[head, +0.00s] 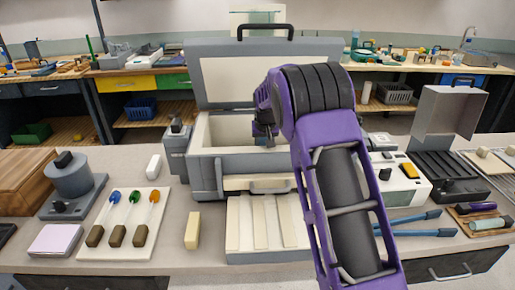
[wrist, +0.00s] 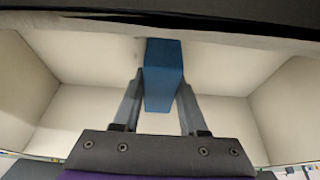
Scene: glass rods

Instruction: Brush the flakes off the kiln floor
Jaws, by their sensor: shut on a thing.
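The grey kiln (head: 205,160) stands open at mid-table, its lid (head: 270,80) raised. My gripper (head: 264,138) reaches down into its pale chamber, and my purple arm covers the kiln's right part. In the wrist view, my gripper (wrist: 160,88) is shut on a blue block-shaped thing (wrist: 163,58), which may be the brush's handle. No bristles show. The pale kiln floor (wrist: 215,75) and walls surround it in the wrist view. I cannot make out any flakes; a faint mark shows left of the blue thing.
A board with colour-tipped rods (head: 120,225) lies left of the kiln. A ribbed pale tray (head: 262,228) is in front. Blue-handled tools (head: 410,225) and a white device with a yellow part (head: 400,185) lie right. The kiln walls close in around my gripper.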

